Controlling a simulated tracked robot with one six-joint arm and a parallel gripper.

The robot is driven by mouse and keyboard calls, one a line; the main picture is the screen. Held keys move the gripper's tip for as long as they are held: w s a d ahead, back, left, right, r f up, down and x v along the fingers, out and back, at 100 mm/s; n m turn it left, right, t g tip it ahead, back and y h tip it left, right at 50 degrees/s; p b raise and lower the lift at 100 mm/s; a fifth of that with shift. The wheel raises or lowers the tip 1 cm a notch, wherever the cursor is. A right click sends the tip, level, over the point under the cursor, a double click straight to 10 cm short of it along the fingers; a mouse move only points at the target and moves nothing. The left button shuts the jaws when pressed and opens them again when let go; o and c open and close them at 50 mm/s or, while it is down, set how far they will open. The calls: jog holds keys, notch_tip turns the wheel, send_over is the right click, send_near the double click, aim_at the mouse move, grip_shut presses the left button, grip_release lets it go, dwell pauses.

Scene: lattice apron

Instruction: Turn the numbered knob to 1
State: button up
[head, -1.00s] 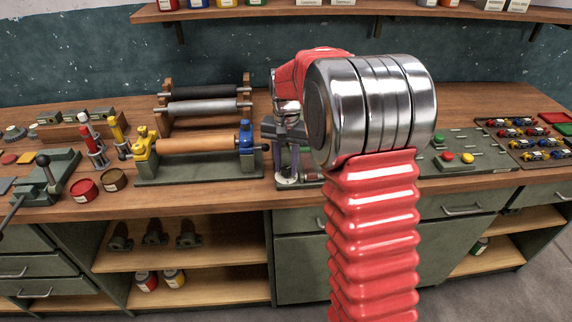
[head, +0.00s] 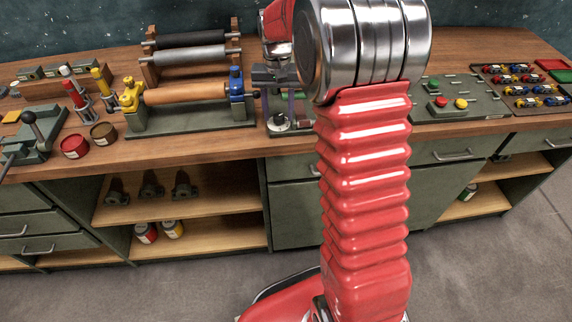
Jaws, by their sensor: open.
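My gripper (head: 281,103) points down over the bench, just left of my arm, with its fingers apart and nothing visible between them. A small round dark piece with a pale rim (head: 278,121) sits on a green base below the fingertips. It may be the numbered knob, but no numbers can be read and its setting cannot be told. I cannot tell whether the fingers touch it. My red arm and its metal joint hide the bench just to the right.
A roller stand (head: 190,122) with yellow and blue ends is close on the left. A green panel (head: 480,97) with coloured buttons and a tray of small parts (head: 528,82) lie to the right. Two open tins (head: 103,134) stand near the front edge.

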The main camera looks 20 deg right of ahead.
aim_at(279, 116)
jog(key=n, duration=0.4)
jog(key=shift+n, duration=0.3)
jog(key=n, duration=0.4)
jog(key=shift+n, duration=0.3)
notch_tip(279, 116, up, 14)
jog(key=s+a+f+m+t, duration=0.1)
jog(key=s+a, duration=0.2)
jog(key=s, duration=0.6)
jog(key=s+a+f+m+t, duration=0.2)
jog(key=s+a, duration=0.1)
jog(key=s, duration=0.6)
jog(key=s+a+f+m+t, duration=0.1)
jog(key=s+a, duration=0.2)
jog(key=s, duration=0.5)
jog(key=shift+s+a+f+m+t, duration=0.15)
jog(key=shift+s+f+m+t, duration=0.15)
jog(key=shift+s, duration=0.1)
dwell(0.9)
dwell(0.3)
